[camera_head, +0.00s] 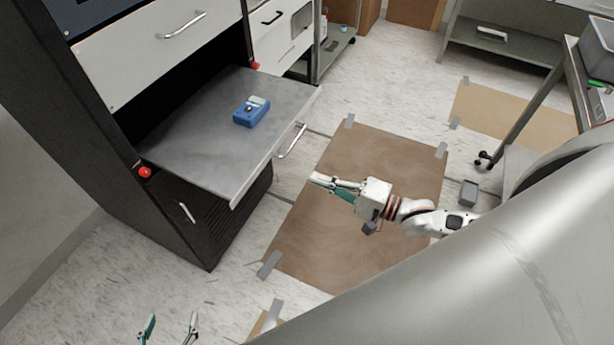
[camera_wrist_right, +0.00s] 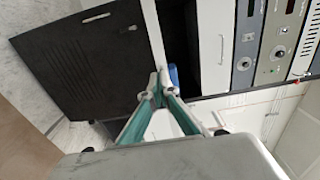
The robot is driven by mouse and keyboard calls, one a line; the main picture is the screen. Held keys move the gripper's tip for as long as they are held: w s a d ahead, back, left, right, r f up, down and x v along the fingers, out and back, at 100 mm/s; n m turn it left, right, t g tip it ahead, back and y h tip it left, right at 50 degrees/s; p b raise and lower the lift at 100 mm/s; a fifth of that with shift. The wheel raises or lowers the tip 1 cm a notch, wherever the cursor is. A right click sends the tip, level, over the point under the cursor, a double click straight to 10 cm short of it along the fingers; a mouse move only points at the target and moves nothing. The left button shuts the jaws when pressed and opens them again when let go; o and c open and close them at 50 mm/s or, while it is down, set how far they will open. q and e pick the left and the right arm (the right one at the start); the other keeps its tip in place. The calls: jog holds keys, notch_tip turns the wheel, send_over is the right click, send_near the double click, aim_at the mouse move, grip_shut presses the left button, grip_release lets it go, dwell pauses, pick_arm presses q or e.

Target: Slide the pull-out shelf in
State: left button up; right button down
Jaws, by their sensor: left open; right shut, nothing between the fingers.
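The pull-out shelf (camera_head: 200,150) is a grey metal board standing well out of the black cabinet, with a bar handle (camera_head: 292,142) on its front edge. A blue device (camera_head: 251,111) lies on top of it. My right gripper (camera_head: 318,181) is shut and empty in front of the shelf's front edge, below the handle in the picture. In the right wrist view its fingertips (camera_wrist_right: 159,84) overlap the shelf's pale edge strip (camera_wrist_right: 154,35); I cannot tell whether they touch. My left gripper (camera_head: 170,328) is open and empty at the bottom edge, away from the shelf.
White drawers with handles (camera_head: 165,45) sit above the shelf. Red knobs (camera_head: 145,172) mark the cabinet's sides. A brown taped mat (camera_head: 350,240) covers the floor in front. A trolley (camera_head: 535,100) stands at the right.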

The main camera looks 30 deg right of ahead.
aim_at(267, 160)
jog(key=x, duration=1.2)
jog(key=shift+w+a, duration=0.1)
jog(key=shift+a, duration=0.05)
jog(key=shift+w, duration=0.1)
